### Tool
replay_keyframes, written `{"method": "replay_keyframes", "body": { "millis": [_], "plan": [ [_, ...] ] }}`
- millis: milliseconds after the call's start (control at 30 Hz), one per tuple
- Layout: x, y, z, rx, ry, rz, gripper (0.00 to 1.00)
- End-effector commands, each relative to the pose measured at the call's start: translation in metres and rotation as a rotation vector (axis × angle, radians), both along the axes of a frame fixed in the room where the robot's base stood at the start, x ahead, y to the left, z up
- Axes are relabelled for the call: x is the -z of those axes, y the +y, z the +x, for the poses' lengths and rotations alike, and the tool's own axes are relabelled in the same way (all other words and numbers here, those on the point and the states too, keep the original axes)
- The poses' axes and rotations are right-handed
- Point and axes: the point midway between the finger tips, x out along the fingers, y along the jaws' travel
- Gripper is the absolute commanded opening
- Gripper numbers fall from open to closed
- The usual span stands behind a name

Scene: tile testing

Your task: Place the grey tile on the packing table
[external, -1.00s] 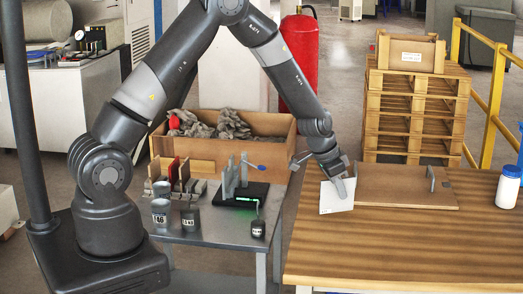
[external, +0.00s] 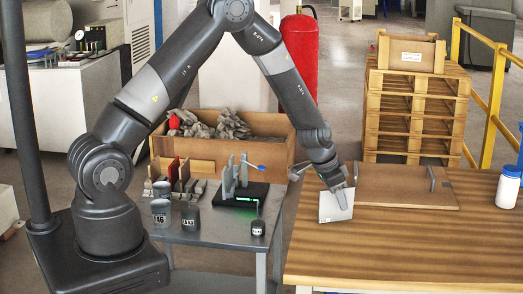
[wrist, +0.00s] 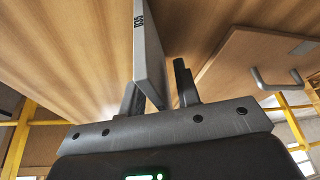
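The grey tile (external: 336,206) is at the left part of the wooden packing table (external: 420,250), below my gripper (external: 345,184). It looks tilted, and I cannot tell whether its lower edge touches the tabletop. In the wrist view the tile (wrist: 149,50), with dark lettering near its top, stands between the two fingers of my gripper (wrist: 158,90). It lies against the left finger. A strip of wood shows between the tile and the right finger, so the gripper looks open around it.
A brown board with handles (external: 405,186) lies just right of the tile. A white bottle with a blue cap (external: 508,188) stands at the table's right. A grey bench (external: 215,225) with tiles and weights is to the left. The table's front middle is clear.

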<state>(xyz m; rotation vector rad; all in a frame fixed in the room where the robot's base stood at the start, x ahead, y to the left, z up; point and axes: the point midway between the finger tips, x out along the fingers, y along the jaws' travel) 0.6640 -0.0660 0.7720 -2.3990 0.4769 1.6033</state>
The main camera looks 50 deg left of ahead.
Motion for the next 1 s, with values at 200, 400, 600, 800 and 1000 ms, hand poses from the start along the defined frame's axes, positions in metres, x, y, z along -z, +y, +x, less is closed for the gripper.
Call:
{"method": "replay_keyframes", "body": {
  "millis": [200, 400, 600, 800, 1000],
  "plan": [
    [-0.011, 0.001, -0.002, 0.001, -0.002, 0.0, 0.3],
    [-0.041, 0.006, -0.013, -0.001, -0.004, 0.0, 0.3],
    [-0.075, 0.011, -0.027, -0.001, -0.003, 0.001, 0.3],
    [-0.101, 0.016, -0.037, 0.0, -0.002, 0.0, 0.3],
    [-0.114, 0.018, -0.042, 0.0, -0.001, 0.0, 0.3]
  ]
}}
